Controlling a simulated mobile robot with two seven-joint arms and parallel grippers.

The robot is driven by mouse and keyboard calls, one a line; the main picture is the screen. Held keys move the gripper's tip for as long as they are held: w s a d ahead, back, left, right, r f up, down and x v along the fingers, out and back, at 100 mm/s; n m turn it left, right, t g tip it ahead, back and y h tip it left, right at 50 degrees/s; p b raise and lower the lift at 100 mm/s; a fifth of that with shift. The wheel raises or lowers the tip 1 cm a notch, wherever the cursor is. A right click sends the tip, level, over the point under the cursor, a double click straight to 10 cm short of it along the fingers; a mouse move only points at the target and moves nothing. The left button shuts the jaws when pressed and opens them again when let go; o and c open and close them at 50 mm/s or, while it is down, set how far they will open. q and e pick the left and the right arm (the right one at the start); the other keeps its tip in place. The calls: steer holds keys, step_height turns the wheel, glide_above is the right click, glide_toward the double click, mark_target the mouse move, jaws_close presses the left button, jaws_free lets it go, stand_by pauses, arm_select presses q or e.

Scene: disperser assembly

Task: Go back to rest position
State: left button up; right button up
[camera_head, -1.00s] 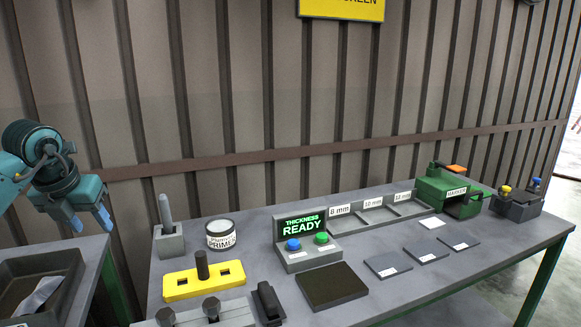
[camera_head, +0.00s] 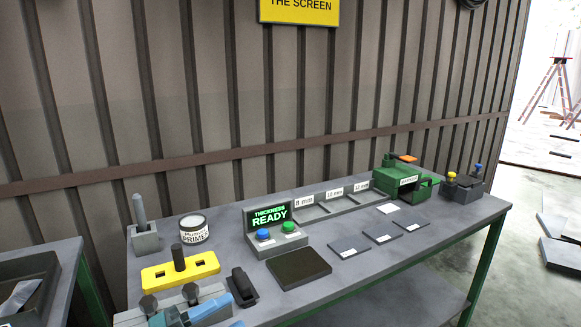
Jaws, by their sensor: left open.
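My left gripper (camera_head: 232,310) shows at the bottom edge of the head view, low and left of centre. Its two blue fingers are apart and nothing shows between them. It appears in front of the grey block with dark knobs (camera_head: 185,298), near the small black device (camera_head: 243,287); I cannot tell whether it touches either. The rest of its arm is cut off by the frame. My right gripper is not in view.
The grey table (camera_head: 425,255) carries a yellow plate (camera_head: 205,264), a primer can (camera_head: 194,230), a thickness display (camera_head: 269,216), a dark pad (camera_head: 299,269), several flat plates (camera_head: 382,233) and a green marker machine (camera_head: 389,182). A dark bin (camera_head: 42,275) stands left.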

arm_select(q)
steer(key=s+a+f+n+y, duration=0.1)
steer(key=s+f+n+y, duration=0.6)
steer(key=f+n, duration=0.4)
steer(key=s+a+f+n+y, duration=0.1)
steer(key=s+f+n+y, duration=0.6)
steer(key=f+n, duration=0.4)
steer(key=shift+s+a+f+n+p, duration=0.2)
steer(key=shift+s+a+n+p, duration=0.15)
steer(key=shift+s+n, duration=0.65)
steer(key=shift+w, duration=0.1)
